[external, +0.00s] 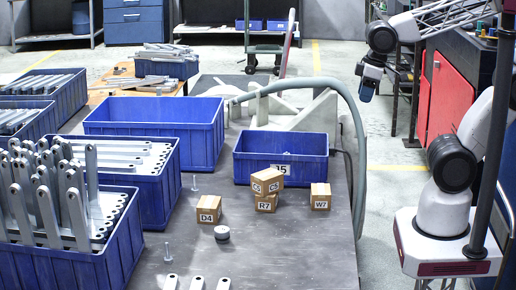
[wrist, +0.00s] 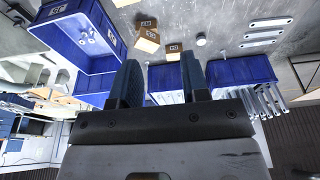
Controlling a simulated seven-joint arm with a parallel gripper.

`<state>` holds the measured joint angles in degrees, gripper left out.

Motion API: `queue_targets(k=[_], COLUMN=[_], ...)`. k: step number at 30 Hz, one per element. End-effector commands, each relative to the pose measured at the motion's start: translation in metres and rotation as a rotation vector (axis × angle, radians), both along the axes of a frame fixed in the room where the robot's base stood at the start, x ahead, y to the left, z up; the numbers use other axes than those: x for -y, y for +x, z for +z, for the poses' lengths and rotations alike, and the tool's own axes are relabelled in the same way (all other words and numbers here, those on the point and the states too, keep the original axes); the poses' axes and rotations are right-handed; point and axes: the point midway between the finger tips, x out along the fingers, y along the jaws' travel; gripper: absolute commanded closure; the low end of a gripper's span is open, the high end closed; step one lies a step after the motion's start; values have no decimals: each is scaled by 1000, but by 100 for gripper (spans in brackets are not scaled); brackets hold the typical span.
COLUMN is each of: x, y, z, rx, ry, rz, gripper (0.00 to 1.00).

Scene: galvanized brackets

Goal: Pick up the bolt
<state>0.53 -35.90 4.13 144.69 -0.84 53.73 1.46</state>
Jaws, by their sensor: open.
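Two small silvery bolts stand head-down or head-up, too small to tell which, on the grey table in the external view. One bolt (external: 194,183) is beside the blue bins at the middle, and another bolt (external: 168,251) is nearer the front. My gripper (external: 369,83) hangs beyond the table's right edge, well away from both bolts. In the wrist view my gripper (wrist: 160,82) has its two blue fingers apart with nothing between them.
Cardboard cubes (external: 209,209) and a pale disc (external: 222,232) lie on the table (external: 270,250). A labelled blue bin (external: 280,150) stands behind the cubes; pale pieces show inside it in the wrist view. Bins of metal brackets (external: 60,265) crowd the left. A curved hose (external: 355,110) runs along the right edge.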

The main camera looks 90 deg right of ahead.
Motion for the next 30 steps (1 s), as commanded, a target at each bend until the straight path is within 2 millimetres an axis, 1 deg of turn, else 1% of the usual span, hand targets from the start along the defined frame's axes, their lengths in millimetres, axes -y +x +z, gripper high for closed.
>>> queue_targets(k=[5, 8, 14, 20, 24, 26, 30], x=[5, 9, 21, 34, 44, 49, 59], y=[21, 40, 91, 146, 184, 200, 237], z=[1, 2, 1, -6, -14, -19, -32], rx=[-2, 1, 8, 19, 29, 32, 42], ry=[-10, -17, -37, -54, -65, -70, -78], rz=[-31, -62, -138, -214, -265, -285, -334], gripper=[58, 58, 58, 58, 58, 58, 58])
